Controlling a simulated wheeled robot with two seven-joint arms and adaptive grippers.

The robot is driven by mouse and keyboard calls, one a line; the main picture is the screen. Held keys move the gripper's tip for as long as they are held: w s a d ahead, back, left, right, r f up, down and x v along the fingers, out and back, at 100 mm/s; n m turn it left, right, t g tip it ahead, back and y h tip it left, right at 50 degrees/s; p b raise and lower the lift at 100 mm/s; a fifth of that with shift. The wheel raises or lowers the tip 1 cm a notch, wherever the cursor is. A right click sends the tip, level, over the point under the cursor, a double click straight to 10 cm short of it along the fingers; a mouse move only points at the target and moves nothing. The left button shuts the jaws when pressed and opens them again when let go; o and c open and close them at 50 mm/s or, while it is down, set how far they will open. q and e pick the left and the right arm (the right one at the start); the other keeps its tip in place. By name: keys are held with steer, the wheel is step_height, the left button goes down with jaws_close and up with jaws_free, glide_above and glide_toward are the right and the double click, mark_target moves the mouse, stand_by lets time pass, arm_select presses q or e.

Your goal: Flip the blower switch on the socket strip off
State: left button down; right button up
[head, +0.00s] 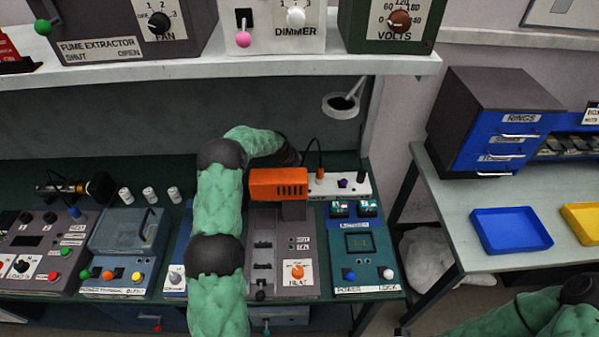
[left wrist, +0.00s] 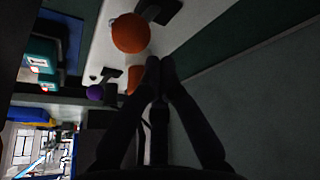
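The white socket strip (head: 331,188) lies at the back of the bench in the head view and also shows in the left wrist view (left wrist: 108,40). It carries an orange-tipped part (head: 320,173), a purple switch (head: 343,183) and a dark part (head: 362,179). In the left wrist view an orange ball-tipped switch (left wrist: 130,33) and a purple ball-tipped switch (left wrist: 95,92) stand on it. I cannot read which is the blower's. My left gripper (left wrist: 160,68) has its fingertips together beside the strip, with nothing seen between them. My right gripper is out of view.
An orange boxy device (head: 278,184) stands just left of the strip, close to my left arm. A lamp (head: 341,106) hangs above. Heat (head: 297,272) and power panels (head: 365,250) lie in front. A shelf (head: 300,66) overhangs the bench.

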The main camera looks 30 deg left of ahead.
arm_select(q)
steer(key=shift+d+r, duration=0.1)
stand_by(0.5)
steer(key=shift+r, duration=0.1)
step_height(320, 180, up, 11)
steer(key=shift+r, duration=0.15)
stand_by(0.7)
